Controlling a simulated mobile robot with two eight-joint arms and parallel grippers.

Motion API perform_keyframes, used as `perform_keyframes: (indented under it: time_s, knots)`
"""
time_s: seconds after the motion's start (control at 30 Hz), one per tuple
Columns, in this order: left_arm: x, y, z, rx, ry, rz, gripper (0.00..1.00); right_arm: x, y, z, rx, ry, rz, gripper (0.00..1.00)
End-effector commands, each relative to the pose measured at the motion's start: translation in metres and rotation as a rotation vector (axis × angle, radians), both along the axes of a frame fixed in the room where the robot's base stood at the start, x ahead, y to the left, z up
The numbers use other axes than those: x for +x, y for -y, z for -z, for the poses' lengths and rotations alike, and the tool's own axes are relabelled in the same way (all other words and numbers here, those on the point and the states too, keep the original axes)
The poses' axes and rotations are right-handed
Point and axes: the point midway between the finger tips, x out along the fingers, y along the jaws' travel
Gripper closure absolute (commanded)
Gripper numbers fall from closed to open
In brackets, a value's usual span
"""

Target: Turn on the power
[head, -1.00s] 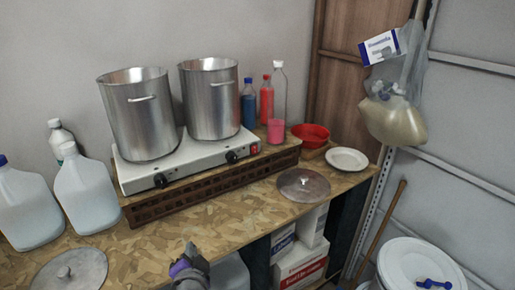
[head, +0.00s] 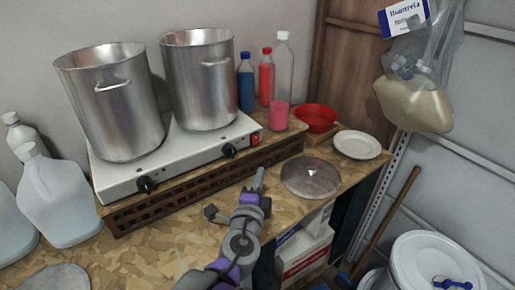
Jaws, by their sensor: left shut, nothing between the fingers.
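A white hot plate (head: 185,160) with two burners sits on a low brown slatted stand (head: 200,190) on the wooden worktop. Its front face has a black knob at the left (head: 146,184), a second black knob at the right (head: 228,151), and a small red power switch (head: 256,138) near the right end. Two large metal pots stand on it, a left pot (head: 112,105) and a right pot (head: 202,80). My left gripper (head: 259,178), grey and purple, is shut and empty. It is over the worktop in front of the stand, below and apart from the switch. My right gripper is not in view.
A metal lid (head: 310,177), a white plate (head: 357,145) and a red bowl (head: 315,118) lie right of my gripper. Bottles (head: 284,85) stand behind the hot plate's right end. White jugs (head: 60,200) stand at the left. A white drum (head: 430,262) is at lower right.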

Motion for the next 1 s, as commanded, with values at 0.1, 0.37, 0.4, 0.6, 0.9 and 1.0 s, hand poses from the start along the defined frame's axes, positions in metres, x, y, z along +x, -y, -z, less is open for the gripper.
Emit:
perform_keyframes:
  time_s: [0.1, 0.37, 0.4, 0.6, 0.9, 1.0]
  knots:
    - [0.003, 0.0, 0.0, 0.0, 0.0, -0.001, 1.0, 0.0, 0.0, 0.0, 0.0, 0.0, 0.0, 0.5]
    - [0.04, 0.006, 0.003, 0.0, 0.0, -0.003, 1.0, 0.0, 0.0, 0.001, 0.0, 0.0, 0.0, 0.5]
    - [0.048, 0.007, 0.004, 0.0, 0.0, -0.003, 1.0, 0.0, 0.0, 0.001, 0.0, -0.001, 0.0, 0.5]
    - [0.09, 0.014, 0.008, 0.0, 0.0, -0.003, 1.0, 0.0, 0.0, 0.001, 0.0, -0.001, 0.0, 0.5]
    - [0.126, -0.004, 0.011, 0.001, 0.001, -0.003, 1.0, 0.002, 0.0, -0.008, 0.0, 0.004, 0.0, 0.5]
    - [0.13, -0.007, 0.012, 0.0, 0.0, -0.002, 1.0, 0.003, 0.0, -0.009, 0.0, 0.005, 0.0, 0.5]
